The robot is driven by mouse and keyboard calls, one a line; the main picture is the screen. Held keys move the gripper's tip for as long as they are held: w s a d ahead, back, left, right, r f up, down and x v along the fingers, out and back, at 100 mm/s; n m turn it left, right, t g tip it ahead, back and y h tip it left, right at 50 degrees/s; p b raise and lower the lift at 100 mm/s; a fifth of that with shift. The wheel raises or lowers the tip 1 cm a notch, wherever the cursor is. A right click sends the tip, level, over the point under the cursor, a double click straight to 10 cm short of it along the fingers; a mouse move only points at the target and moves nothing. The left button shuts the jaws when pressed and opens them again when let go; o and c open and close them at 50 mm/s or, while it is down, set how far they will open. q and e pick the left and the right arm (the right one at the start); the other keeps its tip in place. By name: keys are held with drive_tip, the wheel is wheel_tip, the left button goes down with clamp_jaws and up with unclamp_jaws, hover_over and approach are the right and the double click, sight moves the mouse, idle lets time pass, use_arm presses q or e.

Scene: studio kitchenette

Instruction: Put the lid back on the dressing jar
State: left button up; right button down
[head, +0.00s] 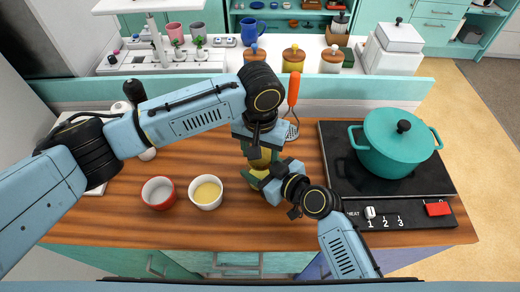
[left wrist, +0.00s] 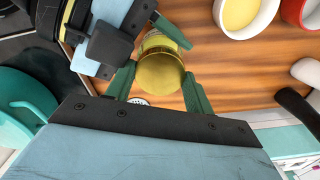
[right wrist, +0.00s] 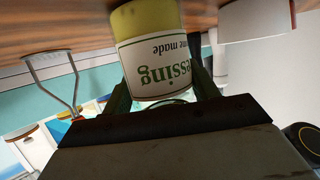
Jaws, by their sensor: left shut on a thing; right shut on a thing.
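The dressing jar, with a white lettered label (right wrist: 152,66) and yellow contents, is between the fingers of my right gripper (right wrist: 165,98) in the right wrist view. My right gripper (head: 260,180) holds it low at the counter in the head view. The gold lid (left wrist: 159,75) is between the green fingers of my left gripper (left wrist: 157,90) in the left wrist view. My left gripper (head: 259,150) is directly above the jar in the head view. The lid lines up roughly with the jar; whether it touches the rim is hidden.
A red bowl (head: 158,193) and a white bowl of yellow contents (head: 206,192) stand left of the jar. A teal pot (head: 393,148) sits on the black hob (head: 340,160) at right. An orange-handled utensil (head: 293,88) stands behind. The front counter is clear.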

use_arm(q)
drive_tip(key=o, duration=1)
drive_tip(key=shift+s+a, duration=0.1)
drive_tip(key=shift+a, duration=0.05)
drive_tip(key=shift+o, duration=0.4)
drive_tip(key=shift+s+d, duration=0.1)
drive_tip(key=shift+d, duration=0.2)
wheel_tip(320, 180, up, 5)
drive_tip(key=shift+f, duration=0.1)
drive_tip(key=shift+a, duration=0.1)
drive_tip(key=shift+c, duration=0.4)
